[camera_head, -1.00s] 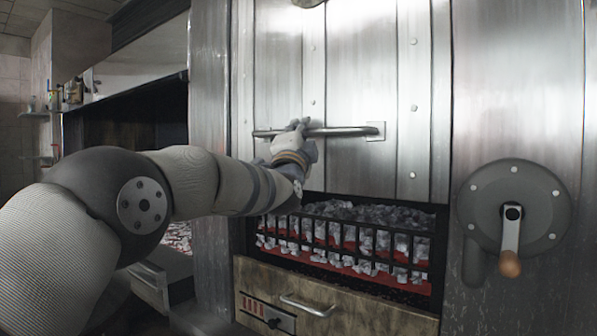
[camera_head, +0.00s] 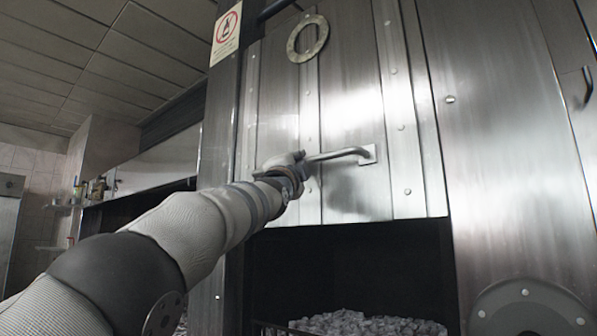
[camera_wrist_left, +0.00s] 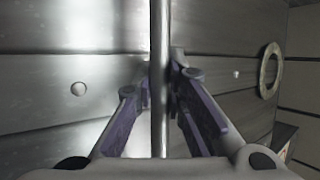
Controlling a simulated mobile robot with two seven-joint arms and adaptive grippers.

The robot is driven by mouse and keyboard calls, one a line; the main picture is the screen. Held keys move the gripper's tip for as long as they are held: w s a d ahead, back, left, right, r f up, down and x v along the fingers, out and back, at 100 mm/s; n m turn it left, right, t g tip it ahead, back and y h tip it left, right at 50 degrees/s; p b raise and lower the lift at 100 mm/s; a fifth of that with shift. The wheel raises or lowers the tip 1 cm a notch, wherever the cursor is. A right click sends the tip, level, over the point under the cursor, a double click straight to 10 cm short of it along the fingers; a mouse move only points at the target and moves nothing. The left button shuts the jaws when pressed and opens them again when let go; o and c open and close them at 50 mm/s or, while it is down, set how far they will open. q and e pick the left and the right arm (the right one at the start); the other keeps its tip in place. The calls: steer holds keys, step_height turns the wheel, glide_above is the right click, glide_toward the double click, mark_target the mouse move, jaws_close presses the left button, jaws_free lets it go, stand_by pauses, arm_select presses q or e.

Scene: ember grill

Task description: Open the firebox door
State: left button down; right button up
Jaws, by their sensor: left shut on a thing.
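The firebox door (camera_head: 350,90) is a tall riveted steel panel. It stands raised, with a dark opening (camera_head: 350,270) below its lower edge. Its horizontal bar handle (camera_head: 340,155) runs across the lower part of the door. My left gripper (camera_head: 290,163) is shut on this handle, near its left end. In the left wrist view, the fingers of my left gripper (camera_wrist_left: 160,85) close around the handle bar (camera_wrist_left: 160,40), which runs upright in that picture. The right gripper is not in view.
Grey-white coals (camera_head: 365,324) lie at the bottom of the opening. A round dark crank plate (camera_head: 530,310) is at the lower right. A ring (camera_head: 307,38) sits high on the door. Shelves with small jars (camera_head: 78,192) stand far left.

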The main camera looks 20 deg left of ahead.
arm_select(q)
steer(key=shift+s+r, duration=0.45)
steer(key=shift+r, duration=0.3)
steer(key=c, duration=1.6)
jaws_free()
steer(key=shift+s, duration=0.1)
steer(key=shift+a+f, duration=0.1)
steer(key=shift+f, duration=0.4)
steer(key=v, duration=0.7)
steer(key=shift+s, duration=0.1)
